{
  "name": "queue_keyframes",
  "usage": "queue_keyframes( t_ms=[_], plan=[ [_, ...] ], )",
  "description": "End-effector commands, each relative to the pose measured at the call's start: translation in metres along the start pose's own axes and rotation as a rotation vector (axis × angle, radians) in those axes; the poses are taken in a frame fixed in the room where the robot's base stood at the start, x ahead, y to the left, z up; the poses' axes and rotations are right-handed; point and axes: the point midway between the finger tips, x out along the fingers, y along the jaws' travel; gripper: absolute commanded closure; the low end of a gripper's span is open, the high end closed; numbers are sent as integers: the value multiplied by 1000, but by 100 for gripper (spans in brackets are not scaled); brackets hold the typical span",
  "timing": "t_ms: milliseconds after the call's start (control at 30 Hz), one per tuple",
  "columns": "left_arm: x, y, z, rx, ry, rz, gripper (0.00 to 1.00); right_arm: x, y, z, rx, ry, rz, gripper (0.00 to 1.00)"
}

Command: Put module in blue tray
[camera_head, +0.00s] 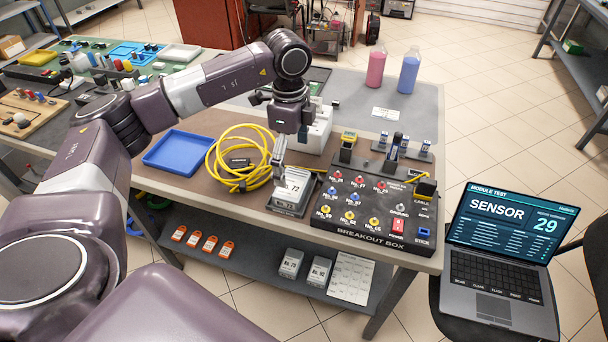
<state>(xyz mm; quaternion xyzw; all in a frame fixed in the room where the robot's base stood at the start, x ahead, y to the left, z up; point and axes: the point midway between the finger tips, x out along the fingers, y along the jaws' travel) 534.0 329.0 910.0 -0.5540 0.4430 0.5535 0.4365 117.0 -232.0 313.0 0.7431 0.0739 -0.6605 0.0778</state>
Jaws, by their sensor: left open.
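A grey module (293,187) marked No. 72 sits in a dark cradle (287,208) near the front edge of the workbench, left of the breakout box. My left gripper (281,161) is open, pointing down just above the module's far end. I cannot tell whether its fingers touch the module. The blue tray (180,152) lies on the brown mat to the left, and it looks empty. My right gripper is out of view.
A coiled yellow cable (238,158) lies between the blue tray and the module. The black breakout box (370,212) with upright connectors is on the right. More modules (291,263) lie on the shelf below. A laptop (500,260) showing SENSOR 29 stands at right.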

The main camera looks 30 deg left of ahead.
Motion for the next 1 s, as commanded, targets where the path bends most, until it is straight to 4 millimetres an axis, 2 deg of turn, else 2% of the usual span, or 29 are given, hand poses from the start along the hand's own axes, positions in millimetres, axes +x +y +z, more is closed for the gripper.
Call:
queue_keyframes(
  t_ms=[67, 133, 300, 433, 533, 633, 767, 867, 1000],
  plan=[
    [4, 0, 5, -12, -14, 3, 0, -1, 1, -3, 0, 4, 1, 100],
    [12, 0, 5, -12, -14, 4, 0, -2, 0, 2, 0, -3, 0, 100],
    [30, 0, 2, -9, -11, 4, 0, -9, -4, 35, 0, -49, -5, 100],
    [49, 0, -2, -7, -11, 6, 0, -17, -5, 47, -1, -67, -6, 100],
    [65, -1, -3, -8, -10, 4, 0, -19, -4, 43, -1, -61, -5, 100],
    [74, -1, -3, -6, -9, 3, 0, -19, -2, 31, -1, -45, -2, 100],
    [77, -1, -3, -6, -9, 1, 0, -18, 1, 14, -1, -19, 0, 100],
    [76, -1, -4, -6, -8, 1, 0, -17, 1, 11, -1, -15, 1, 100],
    [76, -1, -4, -6, -8, 1, 12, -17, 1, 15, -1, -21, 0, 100]
  ],
)
